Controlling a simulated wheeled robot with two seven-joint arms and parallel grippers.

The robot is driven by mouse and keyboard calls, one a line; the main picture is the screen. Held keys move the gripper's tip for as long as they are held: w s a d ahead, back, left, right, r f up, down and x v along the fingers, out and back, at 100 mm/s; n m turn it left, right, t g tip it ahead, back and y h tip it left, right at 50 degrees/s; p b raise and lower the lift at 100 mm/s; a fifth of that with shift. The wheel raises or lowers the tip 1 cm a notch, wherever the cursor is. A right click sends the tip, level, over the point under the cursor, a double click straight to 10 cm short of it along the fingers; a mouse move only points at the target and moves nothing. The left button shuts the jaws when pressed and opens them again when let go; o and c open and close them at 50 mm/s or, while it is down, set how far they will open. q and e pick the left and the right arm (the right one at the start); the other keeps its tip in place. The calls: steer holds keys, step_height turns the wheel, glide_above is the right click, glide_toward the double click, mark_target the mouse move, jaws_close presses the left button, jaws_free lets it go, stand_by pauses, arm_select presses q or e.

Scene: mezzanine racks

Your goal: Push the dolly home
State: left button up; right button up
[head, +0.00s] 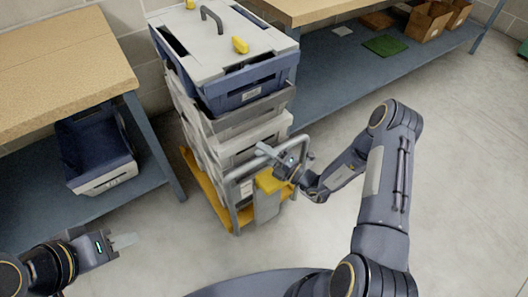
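The dolly (220,208) has a yellow base and a grey tube handle (229,176) at its near side. It bears a stack of grey and blue crates (250,90) under a pale lid (215,35) with a dark handle and yellow clips. It stands in the gap between two benches. My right gripper (277,160) is at the dolly's handle, by its top right part; its fingers are small and partly merge with the tube, so its grip is unclear. My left gripper (124,241) is over the floor at lower left, apart from the dolly, with nothing visible in it.
A wood-topped bench (60,70) stands at left, with a blue and white bin (98,150) on its lower shelf. Another bench (310,10) at right has a blue lower shelf (345,85) bearing a green mat (385,45) and cardboard boxes (428,20).

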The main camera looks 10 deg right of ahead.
jaws_close()
arm_select(q)
steer(key=shift+f, duration=0.1)
arm_select(e)
steer(key=shift+w, duration=0.1)
